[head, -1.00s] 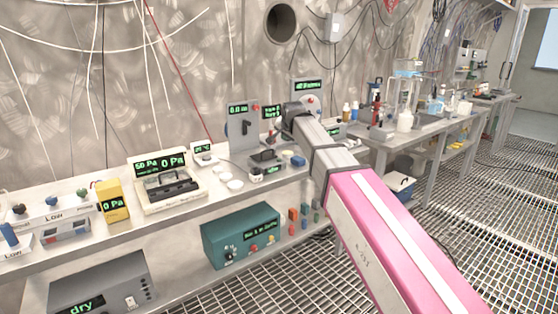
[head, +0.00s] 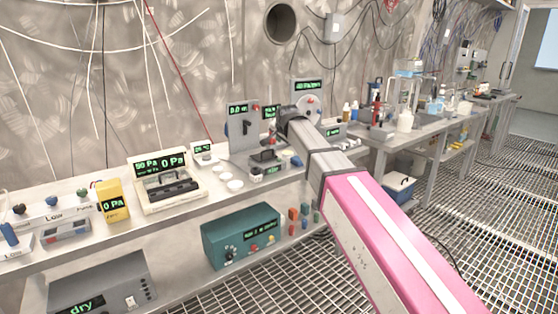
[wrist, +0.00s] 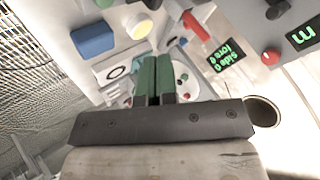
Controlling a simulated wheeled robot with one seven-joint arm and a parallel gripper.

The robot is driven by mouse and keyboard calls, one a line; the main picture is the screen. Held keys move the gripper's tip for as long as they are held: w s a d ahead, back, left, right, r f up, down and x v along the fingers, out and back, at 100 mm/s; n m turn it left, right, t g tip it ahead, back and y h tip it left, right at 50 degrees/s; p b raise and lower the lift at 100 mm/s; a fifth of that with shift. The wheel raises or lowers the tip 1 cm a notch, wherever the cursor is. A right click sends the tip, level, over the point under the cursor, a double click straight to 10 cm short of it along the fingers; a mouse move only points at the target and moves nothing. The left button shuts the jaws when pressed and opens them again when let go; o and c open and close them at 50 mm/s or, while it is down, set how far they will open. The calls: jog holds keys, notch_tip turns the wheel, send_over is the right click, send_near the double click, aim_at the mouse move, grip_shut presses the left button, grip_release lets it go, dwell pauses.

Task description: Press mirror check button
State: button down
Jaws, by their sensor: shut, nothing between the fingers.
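My gripper (wrist: 153,62) is shut and empty in the wrist view, its two green fingers side by side. The fingertips point at a bench with small white and grey devices. A pale panel with small coloured dots (wrist: 184,80) is just right of the fingers, partly hidden by them. I cannot tell whether the fingertips touch anything. No label in view reads clearly as mirror check, so I cannot tell which button it is. In the head view my arm's end hides the fingers, in front of a grey upright panel with a green display (head: 307,86).
In the wrist view a blue block (wrist: 93,40), a red handle (wrist: 196,26) and a red button (wrist: 271,57) are close by. In the head view a grey lever panel (head: 243,128) stands left of my arm. A teal box (head: 240,235) sits on the lower shelf.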

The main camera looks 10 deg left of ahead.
aim_at(280, 159)
jog(key=shift+f, duration=2.75)
jog(key=shift+f, duration=0.4)
jog(key=shift+f, duration=0.4)
dwell(0.5)
jog(key=shift+r, duration=0.8)
dwell(0.3)
jog(key=shift+r, duration=2.55)
